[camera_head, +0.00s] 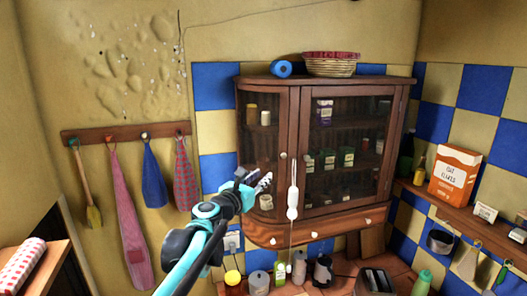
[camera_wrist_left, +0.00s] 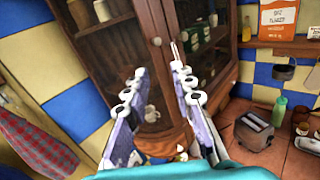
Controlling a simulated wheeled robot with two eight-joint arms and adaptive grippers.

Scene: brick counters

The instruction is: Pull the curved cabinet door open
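The wooden wall cabinet (camera_head: 350,82) has a curved glass door (camera_head: 255,140) on its left side, which looks closed. A small round knob (camera_head: 283,155) sits on the frame by the curved door; it also shows in the left wrist view (camera_wrist_left: 156,41). My left gripper (camera_head: 266,180) is in front of the curved door's lower part, below and left of the knob. In the left wrist view its two fingers (camera_wrist_left: 158,70) are apart with nothing between them, and the knob appears beyond the tips. I cannot tell the exact gap to the door. My right gripper is not in view.
A long white item (camera_head: 292,205) hangs before the cabinet, right of my left gripper. A toaster (camera_head: 374,281) and several bottles stand on the counter below. A basket (camera_head: 331,65) and a blue roll (camera_head: 281,69) are on top. Towels (camera_head: 154,178) hang left.

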